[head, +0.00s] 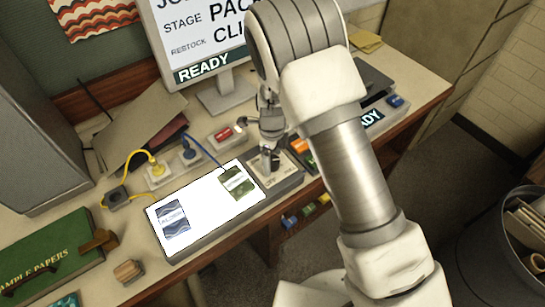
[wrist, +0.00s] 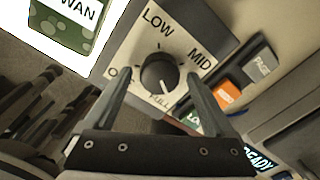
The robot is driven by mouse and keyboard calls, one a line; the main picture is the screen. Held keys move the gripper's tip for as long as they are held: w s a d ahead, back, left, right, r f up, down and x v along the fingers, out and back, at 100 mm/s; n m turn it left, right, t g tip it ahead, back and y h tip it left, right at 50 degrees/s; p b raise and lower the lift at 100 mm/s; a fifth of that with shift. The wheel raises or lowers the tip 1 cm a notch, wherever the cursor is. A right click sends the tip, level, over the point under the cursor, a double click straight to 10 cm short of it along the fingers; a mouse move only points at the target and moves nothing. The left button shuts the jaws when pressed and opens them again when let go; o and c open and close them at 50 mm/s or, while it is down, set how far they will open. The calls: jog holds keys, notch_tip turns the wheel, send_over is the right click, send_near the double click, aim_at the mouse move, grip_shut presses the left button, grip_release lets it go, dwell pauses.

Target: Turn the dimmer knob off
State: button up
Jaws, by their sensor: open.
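The dimmer knob (wrist: 158,73) is a dark round knob on a pale plate (wrist: 190,45) marked LOW, MID, FULL and a partly hidden label at left that looks like OFF. Its white pointer line faces down in the wrist view, towards FULL. My gripper (wrist: 155,77) is open, with one finger on each side of the knob and visible gaps between. In the head view my gripper (head: 269,150) points down over the plate (head: 284,170) at the right end of the light panel, and mostly hides the knob.
The lit white panel (head: 205,208) holds a green card (head: 237,183) and a blue-grey card (head: 174,219). An orange button (wrist: 228,92) and a grey button (wrist: 260,66) sit right of the dimmer plate. Plugs with yellow and blue cords (head: 157,170) stand behind the panel. A monitor (head: 205,45) is behind.

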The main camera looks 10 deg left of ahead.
jog(key=c, duration=1.4)
